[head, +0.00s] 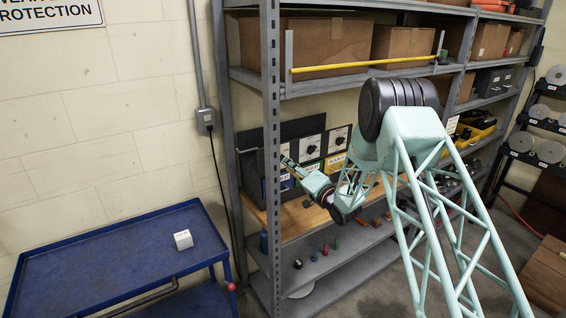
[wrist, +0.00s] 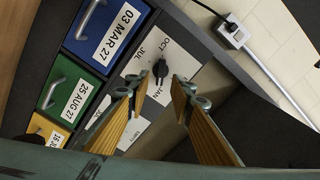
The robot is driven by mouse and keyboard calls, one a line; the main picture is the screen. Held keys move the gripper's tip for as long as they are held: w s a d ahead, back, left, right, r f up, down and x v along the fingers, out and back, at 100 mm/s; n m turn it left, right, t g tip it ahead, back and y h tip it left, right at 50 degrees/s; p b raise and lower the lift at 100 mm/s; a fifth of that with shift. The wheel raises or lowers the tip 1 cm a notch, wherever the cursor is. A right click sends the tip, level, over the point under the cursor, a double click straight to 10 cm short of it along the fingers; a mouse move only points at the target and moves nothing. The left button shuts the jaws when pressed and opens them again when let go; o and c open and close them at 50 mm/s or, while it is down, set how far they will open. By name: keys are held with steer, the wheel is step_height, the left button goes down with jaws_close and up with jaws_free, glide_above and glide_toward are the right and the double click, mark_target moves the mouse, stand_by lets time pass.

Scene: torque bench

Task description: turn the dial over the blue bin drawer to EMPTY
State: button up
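The blue bin drawer (wrist: 105,30), labelled 03 MAR 27, is at the upper left of the wrist view. Beside it in that turned view is a white plate with a black dial (wrist: 160,68), marked JUL, OCT and JAN. EMPTY is not readable on this plate, and I cannot tell where the dial points. My gripper (wrist: 160,88) is open, its fingers apart with the dial showing between their tips; contact cannot be made out. In the head view my gripper (head: 288,163) is at the left of the dial row and hides this dial.
A green drawer (wrist: 72,93) and a yellow drawer (wrist: 48,131) continue the row; a finger partly covers their dial plates. A shelf post (head: 271,130) stands just left of the gripper. A wall outlet (wrist: 232,33) is beyond the panel.

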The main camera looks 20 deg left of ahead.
steer(key=shift+x, duration=2.8)
jaws_close()
